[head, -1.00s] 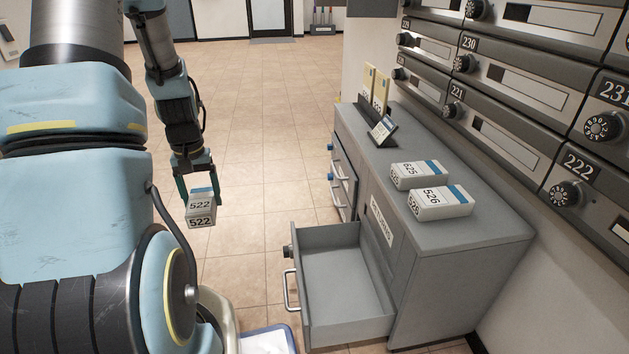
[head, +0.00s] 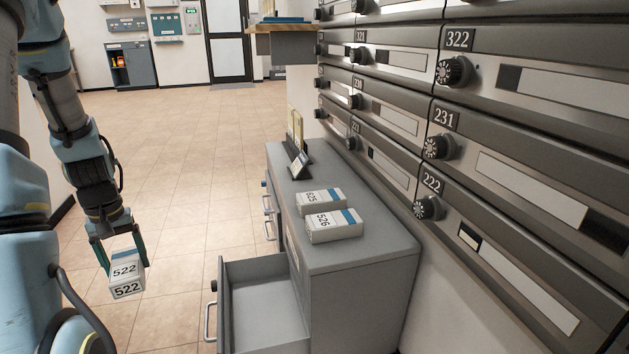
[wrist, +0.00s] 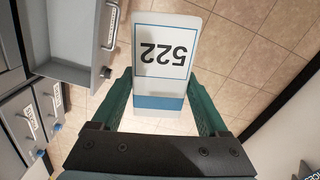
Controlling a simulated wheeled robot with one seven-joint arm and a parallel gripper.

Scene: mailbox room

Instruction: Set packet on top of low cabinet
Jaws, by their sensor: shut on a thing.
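The packet (head: 126,275) is a white box with a blue band, marked 522. My gripper (head: 120,256) is shut on it and holds it in the air over the tiled floor, to the left of the low cabinet. The packet also shows between the green fingers in the wrist view (wrist: 163,58). The low cabinet (head: 375,252) is grey and stands against the mailbox wall at right. Two similar white packets, 525 (head: 321,197) and 526 (head: 334,226), lie on its top.
A drawer (head: 262,305) of the cabinet stands open on the near left side, between my gripper and the top. A dark holder with upright cards (head: 297,150) stands at the far end of the top. The top's near end is clear. Mailboxes (head: 480,170) rise along its right side.

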